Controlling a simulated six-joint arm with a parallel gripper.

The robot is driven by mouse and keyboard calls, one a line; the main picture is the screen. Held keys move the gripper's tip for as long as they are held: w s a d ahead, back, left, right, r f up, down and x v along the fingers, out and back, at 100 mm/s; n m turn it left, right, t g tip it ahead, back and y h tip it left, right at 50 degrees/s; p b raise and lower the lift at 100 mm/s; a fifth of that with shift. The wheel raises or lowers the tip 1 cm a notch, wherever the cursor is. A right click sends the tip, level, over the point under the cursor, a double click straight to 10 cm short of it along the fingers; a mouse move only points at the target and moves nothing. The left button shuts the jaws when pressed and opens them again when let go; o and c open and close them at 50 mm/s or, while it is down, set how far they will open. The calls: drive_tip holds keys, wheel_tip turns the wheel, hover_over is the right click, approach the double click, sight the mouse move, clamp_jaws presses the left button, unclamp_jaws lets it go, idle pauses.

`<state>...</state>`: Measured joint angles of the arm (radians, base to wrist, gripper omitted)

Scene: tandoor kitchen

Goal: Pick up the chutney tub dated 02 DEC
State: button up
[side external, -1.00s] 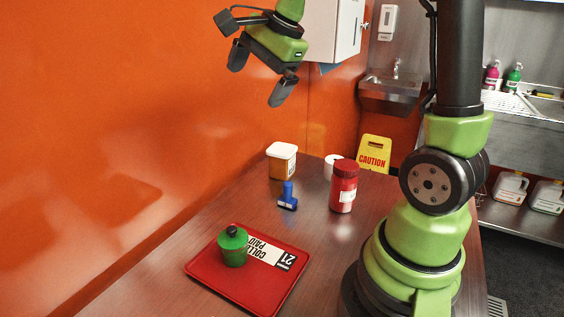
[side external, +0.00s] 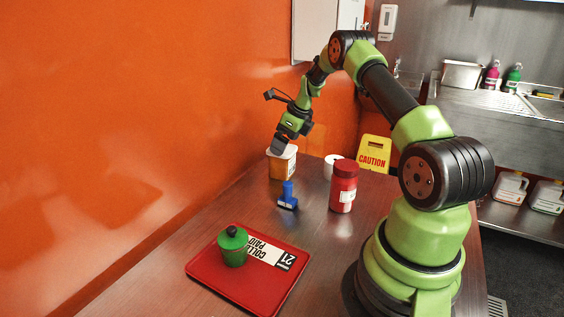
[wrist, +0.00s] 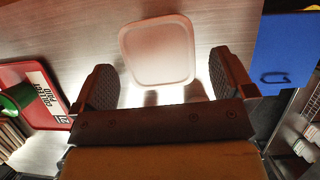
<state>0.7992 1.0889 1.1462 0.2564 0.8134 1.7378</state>
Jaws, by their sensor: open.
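A tub with a white lid and orange sides (side external: 282,166) stands upright at the far left of the table in the side view. Its pale square lid also shows in the wrist view (wrist: 158,50). No date on it is readable. My gripper (side external: 280,147) is just above the tub, pointing down, partly overlapping its lid in the side view. In the wrist view, the open fingers (wrist: 162,76) are spread to either side of the lid's near part. I cannot tell whether they touch the tub.
A blue tool (side external: 288,196) and a red jar (side external: 343,187) stand nearby, with a white roll (side external: 331,160) behind. A green pot (side external: 233,247) sits on a red tray (side external: 210,273) towards the front. The orange wall (side external: 150,130) is close on the left. Table between tub and tray is mostly clear.

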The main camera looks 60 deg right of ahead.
sight(282, 162)
drive_tip(key=shift+x, duration=2.75)
drive_tip(key=shift+s+a, duration=0.1)
drive_tip(key=c, duration=0.9)
drive_tip(key=shift+c, duration=0.3)
drive_tip(key=shift+r, duration=0.1)
